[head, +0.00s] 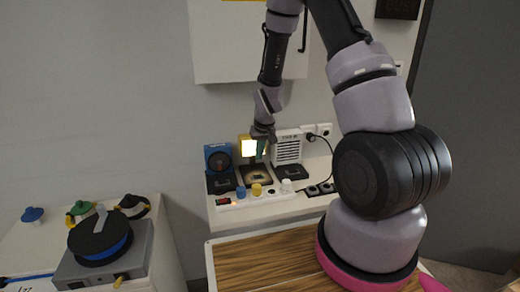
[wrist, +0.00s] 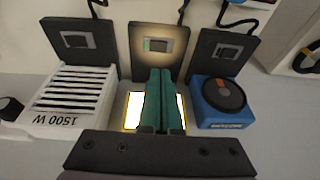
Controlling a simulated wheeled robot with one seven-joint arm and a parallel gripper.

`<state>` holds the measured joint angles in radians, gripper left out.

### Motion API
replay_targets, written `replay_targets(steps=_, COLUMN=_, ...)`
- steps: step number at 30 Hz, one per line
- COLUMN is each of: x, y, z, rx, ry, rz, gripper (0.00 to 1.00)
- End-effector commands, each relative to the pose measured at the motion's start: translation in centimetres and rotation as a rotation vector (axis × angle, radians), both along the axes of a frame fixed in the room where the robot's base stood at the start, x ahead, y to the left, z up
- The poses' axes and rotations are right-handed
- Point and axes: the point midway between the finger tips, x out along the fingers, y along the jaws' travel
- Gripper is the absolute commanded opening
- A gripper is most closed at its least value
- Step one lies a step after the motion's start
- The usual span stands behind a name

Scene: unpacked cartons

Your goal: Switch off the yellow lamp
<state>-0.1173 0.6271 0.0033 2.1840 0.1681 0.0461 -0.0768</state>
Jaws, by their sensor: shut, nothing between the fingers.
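The yellow lamp (head: 247,147) stands on the white counter, its panel glowing white. In the wrist view its lit panel (wrist: 134,108) and yellow rim show on both sides of my gripper (wrist: 159,72). My gripper's teal fingers are shut together and empty, in front of the lamp. In the head view my gripper (head: 262,152) hangs at the lamp's right side. A black plate with a rocker switch (wrist: 158,46) lies in front of the lamp, lit by its glow. The fingertips point at this plate; whether they touch it I cannot tell.
A white heater (head: 287,148) and a blue device with a dial (head: 218,158) flank the lamp. Each has a black switch plate, left (wrist: 76,42) and right (wrist: 222,50) in the wrist view. A power strip (head: 270,192) with coloured plugs lies at the front.

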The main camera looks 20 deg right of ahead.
Motion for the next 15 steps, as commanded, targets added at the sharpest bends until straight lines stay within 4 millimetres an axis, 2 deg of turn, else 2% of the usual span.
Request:
replay_targets(steps=1, x=0.3, y=0.0, z=-1.2, rx=0.000, ry=0.004, rz=-0.001, gripper=0.00)
replay_targets(steps=6, x=1.3, y=0.2, z=-4.6, rx=0.000, ry=0.003, rz=0.000, gripper=0.00)
replay_targets(steps=10, x=1.2, y=0.5, z=-6.6, rx=0.000, ry=0.003, rz=-0.001, gripper=0.00)
replay_targets(steps=15, x=1.3, y=0.6, z=-7.9, rx=0.000, ry=0.000, rz=0.000, gripper=0.00)
